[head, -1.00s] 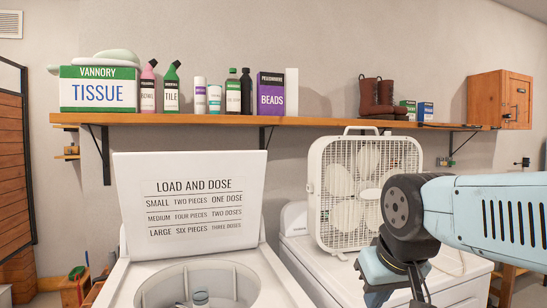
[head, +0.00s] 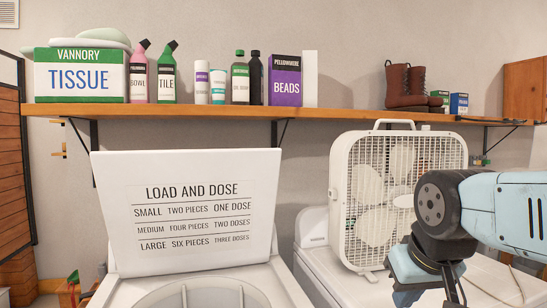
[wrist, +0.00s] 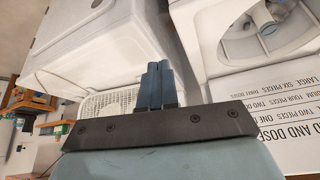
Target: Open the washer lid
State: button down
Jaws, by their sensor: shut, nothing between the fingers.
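The washer lid (head: 187,213) is a white panel printed "LOAD AND DOSE". It stands raised, leaning back behind the washer opening. The white washer (head: 125,292) is at the bottom, with only the back of its round opening (head: 205,292) in the head view. The wrist view shows the opening (wrist: 262,22) with the agitator inside, and part of the lid (wrist: 270,105) at the right. My gripper (wrist: 158,68) is shut and empty, its two blue fingers together. In the head view its fingertips are cut off by the bottom edge. It is right of the lid, apart from it, in front of the second machine.
A white box fan (head: 395,195) stands on a second white machine (head: 315,250) to the right of the washer. A wooden shelf (head: 330,113) above the lid carries a tissue box (head: 80,77), several bottles, a beads box (head: 284,85) and brown boots (head: 405,90).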

jog(key=shift+a, duration=0.1)
jog(key=n+t+y, duration=0.3)
jog(key=t+y, duration=0.2)
jog(key=t, duration=1.1)
send_near(273, 152)
jog(key=x, duration=0.7)
jog(key=shift+s+r, duration=0.1)
